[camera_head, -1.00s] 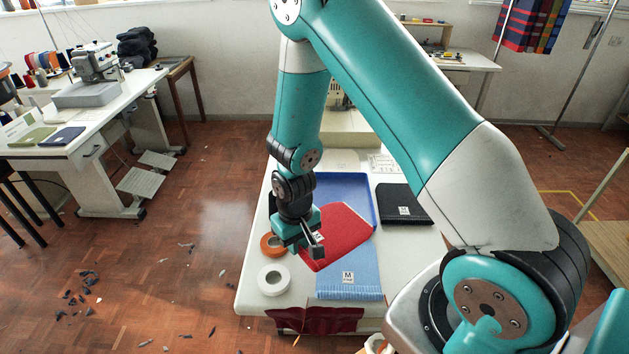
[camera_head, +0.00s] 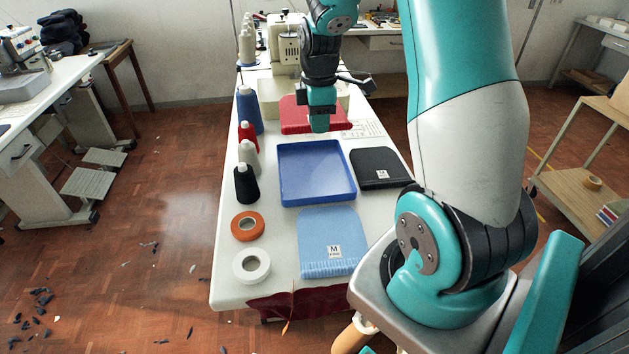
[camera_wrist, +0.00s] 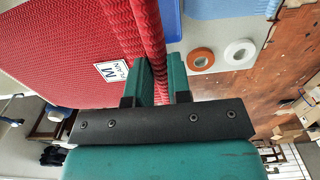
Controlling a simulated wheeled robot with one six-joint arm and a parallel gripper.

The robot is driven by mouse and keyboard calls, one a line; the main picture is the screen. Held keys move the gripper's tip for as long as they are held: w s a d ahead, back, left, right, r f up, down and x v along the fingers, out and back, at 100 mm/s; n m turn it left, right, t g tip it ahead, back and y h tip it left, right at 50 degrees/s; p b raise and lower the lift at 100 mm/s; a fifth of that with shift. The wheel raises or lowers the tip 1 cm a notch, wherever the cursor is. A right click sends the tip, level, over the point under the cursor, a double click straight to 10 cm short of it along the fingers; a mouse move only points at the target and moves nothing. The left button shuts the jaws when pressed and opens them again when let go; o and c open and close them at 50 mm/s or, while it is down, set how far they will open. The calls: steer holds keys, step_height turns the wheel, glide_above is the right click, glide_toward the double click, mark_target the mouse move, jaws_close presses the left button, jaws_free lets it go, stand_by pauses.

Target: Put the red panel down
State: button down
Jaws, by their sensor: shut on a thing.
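The red panel (camera_head: 298,115) is in my gripper (camera_head: 320,124), above the far part of the white table, near the sewing machine. In the wrist view my gripper (camera_wrist: 163,75) is shut on the panel's ribbed edge, and the red panel (camera_wrist: 70,50) spreads to the left with a white "M PLAIN" label. The blue tray (camera_head: 316,200) lies on the table nearer than the panel and looks empty. In the head view my gripper and wrist hide part of the panel. I cannot tell whether the panel touches anything below.
A light blue panel (camera_head: 328,228) and a black panel (camera_head: 380,166) lie on the table (camera_head: 222,270). Thread cones, including a black one (camera_head: 246,185), line the left edge. Orange (camera_head: 248,226) and white tape rolls (camera_head: 251,264) are at the near left. The sewing machine (camera_head: 290,50) stands at the back.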

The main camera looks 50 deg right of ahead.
mark_target(318, 194)
step_height(318, 194, down, 19)
steer(key=shift+f+p, duration=0.2)
steer(key=shift+p, duration=0.6)
steer(key=shift+f, duration=0.1)
steer(key=c, duration=1.4)
jaws_free()
steer(key=shift+c, duration=0.2)
steer(key=shift+o, duration=0.5)
steer(key=shift+r, duration=0.4)
step_height(318, 194, up, 12)
steer(key=f+b, duration=0.1)
steer(key=b, duration=0.1)
steer(key=a+r+m+t+y, duration=0.1)
steer(key=a+r, duration=0.8)
steer(key=a, duration=0.4)
steer(key=s+a+r+m+y, duration=0.1)
steer(key=s+a+r, duration=0.2)
steer(key=s+a, duration=0.3)
steer(key=s+a+r+y, duration=0.1)
steer(key=s+a+r, duration=0.2)
steer(key=s+a, duration=0.3)
steer(key=s+a+r+m+g+y, duration=0.1)
steer(key=s+a+r, duration=0.2)
steer(key=s+a, duration=0.2)
steer(key=shift+s+a+r+m, duration=0.3)
steer(key=shift+s+a+r, duration=0.1)
steer(key=shift+s, duration=0.4)
